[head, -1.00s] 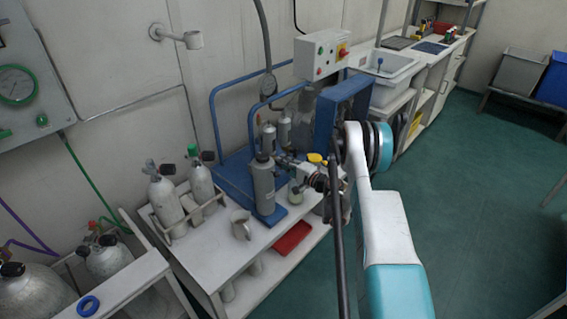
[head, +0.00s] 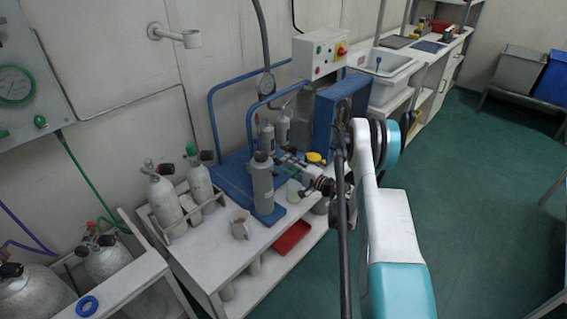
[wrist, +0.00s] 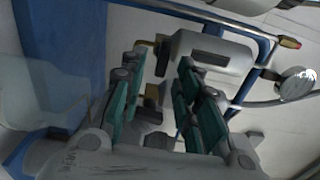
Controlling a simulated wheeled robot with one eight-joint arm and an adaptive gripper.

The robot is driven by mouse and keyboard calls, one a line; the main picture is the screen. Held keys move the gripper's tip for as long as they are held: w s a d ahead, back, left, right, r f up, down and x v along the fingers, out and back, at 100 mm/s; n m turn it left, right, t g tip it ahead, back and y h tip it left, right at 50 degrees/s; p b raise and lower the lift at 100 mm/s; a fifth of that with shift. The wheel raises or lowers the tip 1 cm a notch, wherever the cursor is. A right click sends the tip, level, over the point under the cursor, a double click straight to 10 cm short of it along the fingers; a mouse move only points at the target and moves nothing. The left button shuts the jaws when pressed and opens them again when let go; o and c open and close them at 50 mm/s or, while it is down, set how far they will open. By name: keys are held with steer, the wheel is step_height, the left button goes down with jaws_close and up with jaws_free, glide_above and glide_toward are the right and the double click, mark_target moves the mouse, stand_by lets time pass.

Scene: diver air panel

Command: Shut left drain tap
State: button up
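Two small grey filter cylinders stand side by side at the blue compressor frame in the head view, the left one (head: 266,137) and the right one (head: 283,128). I cannot make out a drain tap below them there; my gripper (head: 288,162) is close in front of that spot. In the wrist view my gripper (wrist: 163,62) is open, with teal pads on both fingers. A rounded grey body (wrist: 208,58) with a dark slot is just beyond the fingertips.
The blue frame (head: 228,176) is behind, and a blue housing (head: 333,125) is at the right. A thin pipe and a round gauge (wrist: 297,84) are right of the fingers.

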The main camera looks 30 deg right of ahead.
steer(key=shift+v, duration=2.2)
steer(key=shift+w+r, duration=0.1)
